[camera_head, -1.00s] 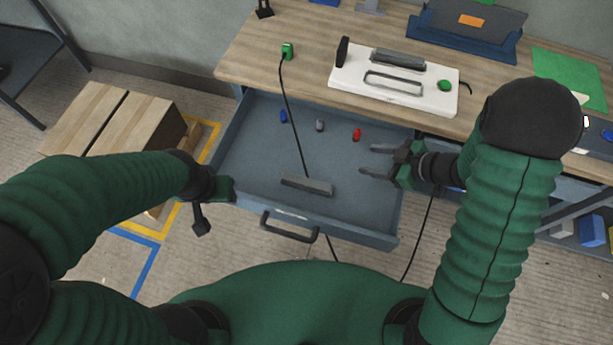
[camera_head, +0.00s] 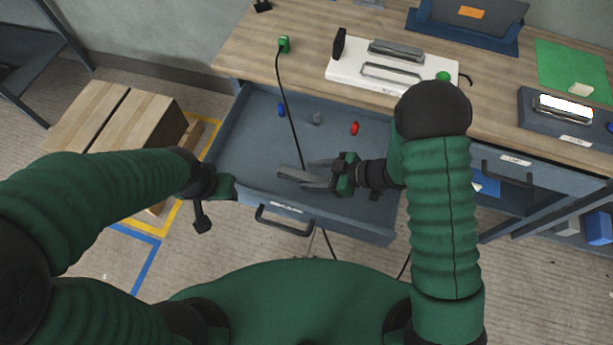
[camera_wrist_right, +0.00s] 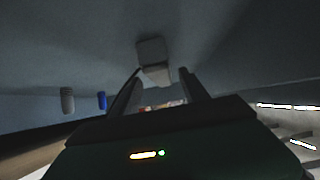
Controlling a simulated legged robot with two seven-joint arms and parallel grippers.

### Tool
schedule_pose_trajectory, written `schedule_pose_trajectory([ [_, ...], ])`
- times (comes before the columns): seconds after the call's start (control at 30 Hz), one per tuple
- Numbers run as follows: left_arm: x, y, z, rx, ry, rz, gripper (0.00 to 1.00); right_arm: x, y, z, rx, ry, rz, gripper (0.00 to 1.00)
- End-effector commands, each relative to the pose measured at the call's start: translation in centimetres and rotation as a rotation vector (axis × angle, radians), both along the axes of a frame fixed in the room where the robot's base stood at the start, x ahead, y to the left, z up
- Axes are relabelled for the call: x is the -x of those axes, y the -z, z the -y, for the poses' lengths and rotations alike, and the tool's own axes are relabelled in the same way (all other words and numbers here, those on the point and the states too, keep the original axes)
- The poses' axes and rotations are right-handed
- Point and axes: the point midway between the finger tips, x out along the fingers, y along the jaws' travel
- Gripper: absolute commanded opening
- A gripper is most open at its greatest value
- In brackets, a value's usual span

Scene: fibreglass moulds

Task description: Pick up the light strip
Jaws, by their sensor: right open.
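The light strip, a grey bar (camera_head: 291,173), lies in the open drawer, with a black cable running up from it to the table. My right gripper (camera_head: 309,175) is open, its fingers low in the drawer at the bar's right part, which they partly hide. In the right wrist view, the bar's pale end (camera_wrist_right: 151,52) shows ahead, roughly between the tips of the open fingers (camera_wrist_right: 157,84). Whether the fingers touch it I cannot tell. My left gripper (camera_head: 208,195) hangs by the drawer's left front corner, away from the bar; its jaws are unclear.
The drawer (camera_head: 240,150) also holds a blue piece (camera_head: 281,110), a grey piece (camera_head: 317,118) and a red piece (camera_head: 355,128) towards its back. A green plug (camera_head: 284,44) and a white board (camera_head: 345,73) are on the table above. Wooden boxes (camera_head: 95,125) stand at left.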

Motion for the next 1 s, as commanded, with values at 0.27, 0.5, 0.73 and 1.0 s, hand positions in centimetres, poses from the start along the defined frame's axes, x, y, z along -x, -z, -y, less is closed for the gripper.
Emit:
schedule_pose_trajectory([
  [0.27, 0.0, 0.13, -0.04, 0.0, -0.001, 0.0, 0.45, -0.27, 0.64, -0.96, 0.0, 0.001, 0.001, 0.53],
  [0.5, 0.01, 0.14, -0.03, 0.0, -0.001, 0.0, 0.45, -0.27, 0.64, -0.74, -0.002, 0.001, 0.0, 0.25],
  [0.73, 0.01, 0.14, -0.02, 0.0, -0.001, 0.0, 0.45, -0.27, 0.65, -0.84, 0.001, 0.001, -0.001, 0.0],
  [1.0, 0.01, 0.14, -0.03, 0.0, -0.001, 0.0, 0.45, -0.26, 0.63, -0.87, 0.0, 0.001, 0.0, 0.0],
])
